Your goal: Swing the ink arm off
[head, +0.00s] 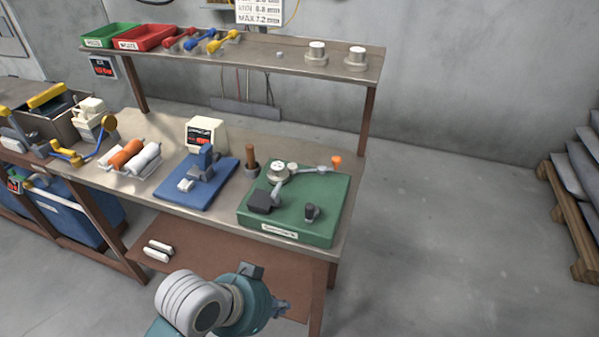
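A green-based device (290,226) stands at the right end of the bench. A grey metal arm (313,169) with an orange knob (337,160) runs from its round dial-like hub (279,172) toward the right rear. A second short grey link runs from the hub toward a black block (262,201) and a black knob (311,211). I cannot tell for sure which is the ink arm. My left gripper (283,308) is low in front of the bench, apart from the device, with nothing visible in it; its fingers are too small to read. My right gripper is out of view.
Left of the device stand a blue-based fixture (212,188), a wooden-handled tool (251,160) and a rack with copper and white spools (127,153). A shelf (270,56) overhangs the back. A lower brown shelf (205,243) lies near my arm.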

